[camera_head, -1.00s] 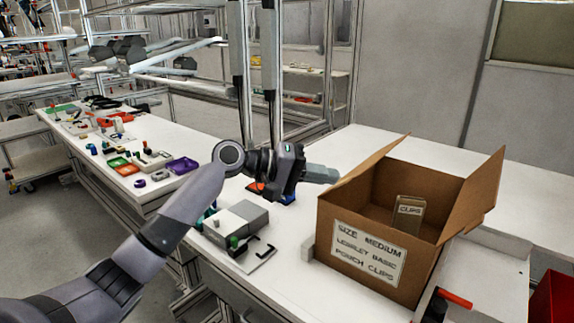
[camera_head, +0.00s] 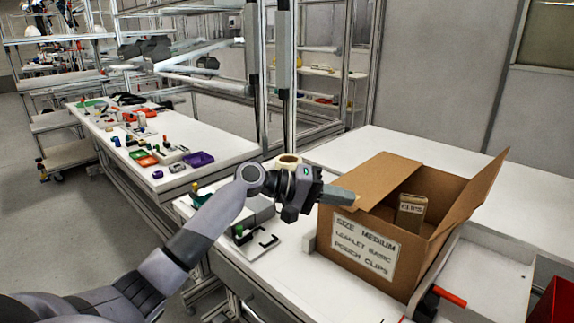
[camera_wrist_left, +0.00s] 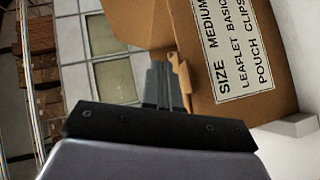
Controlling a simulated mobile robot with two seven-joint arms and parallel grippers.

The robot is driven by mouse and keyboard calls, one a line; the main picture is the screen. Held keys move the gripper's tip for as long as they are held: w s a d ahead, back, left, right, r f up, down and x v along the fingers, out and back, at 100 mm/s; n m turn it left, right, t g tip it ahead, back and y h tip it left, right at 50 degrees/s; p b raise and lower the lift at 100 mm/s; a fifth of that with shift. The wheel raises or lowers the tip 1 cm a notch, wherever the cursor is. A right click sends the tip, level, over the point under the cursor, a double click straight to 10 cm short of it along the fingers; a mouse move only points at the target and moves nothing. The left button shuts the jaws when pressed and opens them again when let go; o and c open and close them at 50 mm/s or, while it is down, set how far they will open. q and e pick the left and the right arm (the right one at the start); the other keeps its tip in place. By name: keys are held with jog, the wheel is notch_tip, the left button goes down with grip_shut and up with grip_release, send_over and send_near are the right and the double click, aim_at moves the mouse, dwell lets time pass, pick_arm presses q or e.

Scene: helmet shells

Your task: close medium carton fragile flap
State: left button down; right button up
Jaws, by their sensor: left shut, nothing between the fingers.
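The brown medium carton (camera_head: 345,262) stands on the white table at right, its label facing me. Its left flap (camera_head: 378,180) is tilted inward over the left part of the opening. Its right flap (camera_head: 470,195) stands up, leaning outward. A small box marked clips (camera_head: 411,212) shows in the opening. My left gripper (camera_head: 350,196) is shut and empty, its tips at the left flap's near corner; whether they touch I cannot tell. In the left wrist view the shut fingers (camera_wrist_left: 160,88) point at the carton (camera_wrist_left: 202,75), beside a small brown edge. My right gripper is out of view.
A grey block (camera_head: 250,214) and a tape roll (camera_head: 288,162) are on the table left of the carton. A white tray (camera_head: 505,285) and a red-handled tool (camera_head: 450,296) lie at its right. Behind the carton the table is clear.

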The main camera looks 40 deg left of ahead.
pick_arm(q)
jog(key=shift+d+f, duration=0.2)
jog(key=shift+f, duration=0.2)
jog(key=shift+f, duration=0.1)
dwell(0.4)
